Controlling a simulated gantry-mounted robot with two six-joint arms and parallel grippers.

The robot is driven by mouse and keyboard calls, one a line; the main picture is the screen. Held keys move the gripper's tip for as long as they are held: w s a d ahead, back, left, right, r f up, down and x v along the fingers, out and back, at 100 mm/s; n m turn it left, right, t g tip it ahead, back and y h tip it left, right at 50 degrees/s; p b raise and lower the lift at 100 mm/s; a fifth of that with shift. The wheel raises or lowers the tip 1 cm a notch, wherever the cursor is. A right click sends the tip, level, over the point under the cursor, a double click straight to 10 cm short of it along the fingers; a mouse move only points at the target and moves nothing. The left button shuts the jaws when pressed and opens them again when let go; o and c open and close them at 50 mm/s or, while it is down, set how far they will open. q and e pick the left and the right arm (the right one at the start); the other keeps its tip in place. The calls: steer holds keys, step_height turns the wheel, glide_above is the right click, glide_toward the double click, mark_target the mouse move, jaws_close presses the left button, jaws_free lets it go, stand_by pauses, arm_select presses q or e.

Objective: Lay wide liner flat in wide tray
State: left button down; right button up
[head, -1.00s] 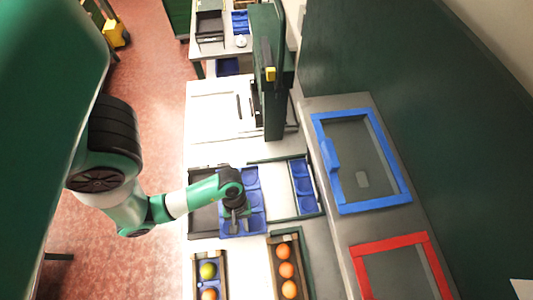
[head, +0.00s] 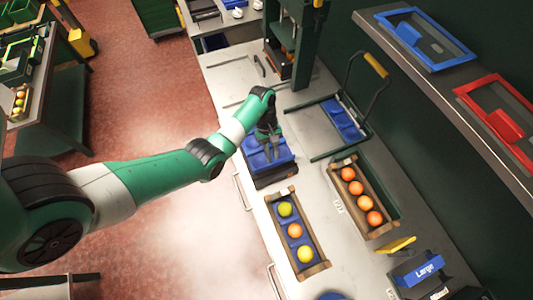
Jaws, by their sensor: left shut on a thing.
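The wide liner (head: 284,157) is a blue sheet with moulded pockets. It sits over the dark wide tray (head: 275,181) at the middle of the bench in the head view. The tray's dark front wall shows below the blue; whether the liner rests fully flat inside cannot be told. My left gripper (head: 271,154) points down at the liner and is shut on it, covering part of its middle and far side. My right gripper is not in view.
A wooden crate with a blue liner (head: 278,192) holds fruit in front of the tray. Another crate (head: 357,165) holds several oranges. A handled frame (head: 326,100) with a blue insert stands behind at the right. A green press (head: 297,45) rises beyond. Bare bench (head: 231,75) lies far left.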

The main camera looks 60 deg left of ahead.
arm_select(q)
steer(key=shift+w, duration=0.2)
steer(key=shift+a+f, duration=0.1)
steer(key=shift+f, duration=0.15)
steer(key=b, duration=0.5)
glide_above(272, 170)
step_height(272, 170, down, 4)
steer(key=shift+f, duration=0.2)
steer(key=shift+f+b, duration=1.5)
steer(key=shift+f, duration=0.5)
steer(key=shift+f+b, duration=0.4)
steer(key=shift+f, duration=0.1)
steer(key=shift+c, duration=1.7)
jaws_free()
steer(key=shift+r, duration=0.1)
